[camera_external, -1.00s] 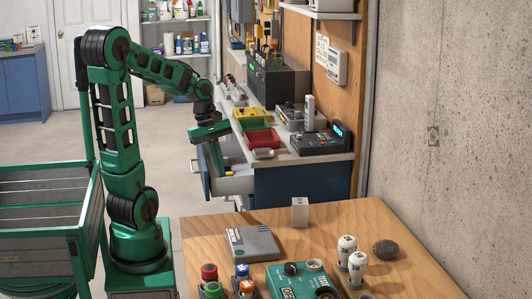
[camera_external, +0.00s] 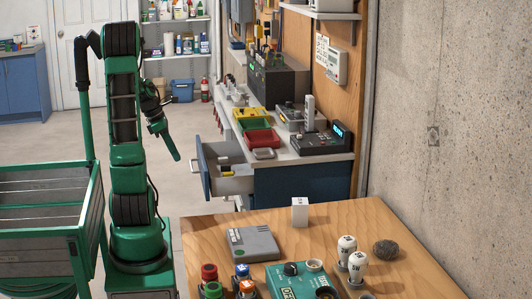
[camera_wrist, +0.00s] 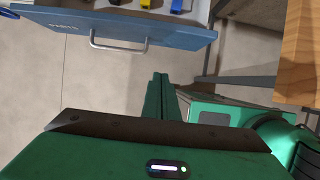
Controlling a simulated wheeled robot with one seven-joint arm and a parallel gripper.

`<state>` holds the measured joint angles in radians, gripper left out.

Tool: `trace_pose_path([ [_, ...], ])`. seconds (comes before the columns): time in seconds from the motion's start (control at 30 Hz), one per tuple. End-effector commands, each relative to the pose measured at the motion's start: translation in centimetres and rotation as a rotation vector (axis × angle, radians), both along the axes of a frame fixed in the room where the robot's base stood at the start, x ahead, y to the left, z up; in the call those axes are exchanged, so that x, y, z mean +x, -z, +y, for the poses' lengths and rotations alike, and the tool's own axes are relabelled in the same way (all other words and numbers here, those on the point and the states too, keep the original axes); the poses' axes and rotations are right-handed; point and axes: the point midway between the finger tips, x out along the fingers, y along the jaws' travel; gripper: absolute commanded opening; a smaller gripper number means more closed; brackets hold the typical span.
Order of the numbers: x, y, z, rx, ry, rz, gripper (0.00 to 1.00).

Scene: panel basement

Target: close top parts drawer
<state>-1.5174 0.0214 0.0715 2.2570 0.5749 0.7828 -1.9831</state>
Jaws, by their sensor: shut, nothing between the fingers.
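The top parts drawer (camera_external: 204,178) is pulled open from the blue cabinet under the workbench, with several items inside. In the wrist view its blue front (camera_wrist: 75,25), lettered "PARTS", is at the top with a metal bar handle (camera_wrist: 118,46). My gripper (camera_external: 177,157) is to the left of the drawer front in the external view, pointing down, apart from it. In the wrist view my gripper (camera_wrist: 160,78) has its green fingers together, below the handle and not touching it.
The workbench (camera_external: 285,159) carries red and yellow bins (camera_external: 258,139). A wooden table (camera_external: 370,220) with control boxes stands in front. A green-framed cart (camera_external: 45,225) is at left. The floor left of the drawer is clear.

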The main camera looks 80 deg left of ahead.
Motion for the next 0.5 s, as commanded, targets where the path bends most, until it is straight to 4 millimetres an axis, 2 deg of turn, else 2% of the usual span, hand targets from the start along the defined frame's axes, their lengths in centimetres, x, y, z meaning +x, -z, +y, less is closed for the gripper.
trace_pose_path([
  [0.4, 2.8, 7.1, -0.1, -0.004, 0.003, 0.001, 0.00],
  [0.5, 3.8, 8.1, -0.1, -0.001, 0.006, 0.001, 0.00],
])
